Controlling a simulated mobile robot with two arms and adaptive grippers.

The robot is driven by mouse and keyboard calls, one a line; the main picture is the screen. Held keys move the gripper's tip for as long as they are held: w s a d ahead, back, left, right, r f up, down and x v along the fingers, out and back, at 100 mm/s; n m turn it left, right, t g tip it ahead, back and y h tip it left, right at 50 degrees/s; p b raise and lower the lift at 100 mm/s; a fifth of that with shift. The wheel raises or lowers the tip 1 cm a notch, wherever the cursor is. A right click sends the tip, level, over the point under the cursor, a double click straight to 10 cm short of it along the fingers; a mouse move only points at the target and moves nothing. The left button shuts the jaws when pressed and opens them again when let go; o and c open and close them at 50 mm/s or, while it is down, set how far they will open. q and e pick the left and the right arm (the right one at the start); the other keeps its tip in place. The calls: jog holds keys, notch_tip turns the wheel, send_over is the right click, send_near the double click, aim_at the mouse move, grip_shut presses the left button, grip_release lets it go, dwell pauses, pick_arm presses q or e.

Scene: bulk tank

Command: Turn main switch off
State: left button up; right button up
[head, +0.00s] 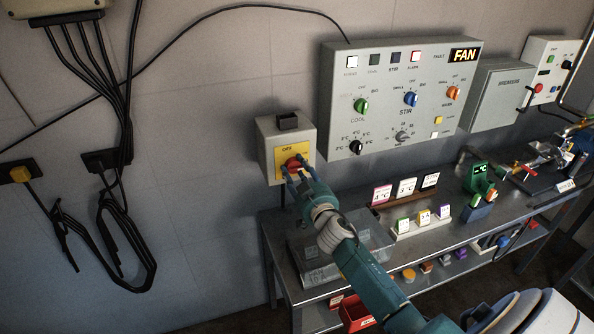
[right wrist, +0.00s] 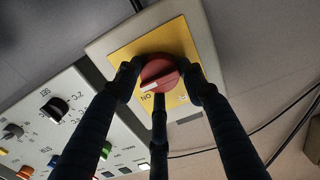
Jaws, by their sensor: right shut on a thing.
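The main switch is a red rotary knob (head: 293,163) on a yellow plate (head: 281,158) on the front of a grey box (head: 266,140) on the wall. OFF is printed at the top of the plate in the head view. My right gripper (head: 294,173) is shut on the knob, its fingers around it. In the right wrist view, the red knob (right wrist: 158,70) sits between the dark fingers of my right gripper (right wrist: 160,82). A white mark on the knob lies near letters that look like ON. My left gripper is not in view.
A grey control panel (head: 392,64) with several knobs and a FAN display hangs right of the switch box. A metal bench (head: 345,196) with cards and small devices stands below. Black cables (head: 120,235) hang on the left wall.

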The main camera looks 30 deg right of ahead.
jog(key=shift+w+r+n, duration=0.1)
jog(key=shift+r+n, duration=0.25)
jog(key=shift+n, duration=0.15)
jog(key=n, duration=0.3)
jog(key=shift+a+r+n+b, duration=0.1)
jog(key=shift+a+n+b, duration=0.05)
jog(key=shift+n+b, duration=0.2)
jog(key=n, duration=0.4)
jog(key=shift+n, duration=0.25)
jog(key=n, duration=0.4)
jog(key=shift+a+n+b, duration=0.15)
jog(key=shift+n+b, duration=0.15)
jog(key=shift+b, duration=0.1)
jog(key=shift+a+f+n, duration=0.1)
jog(key=shift+f+n, duration=0.05)
jog(key=shift+n, duration=0.8)
jog(key=shift+f+n, duration=0.15)
jog(key=shift+n, duration=0.8)
jog(key=shift+f, duration=0.1)
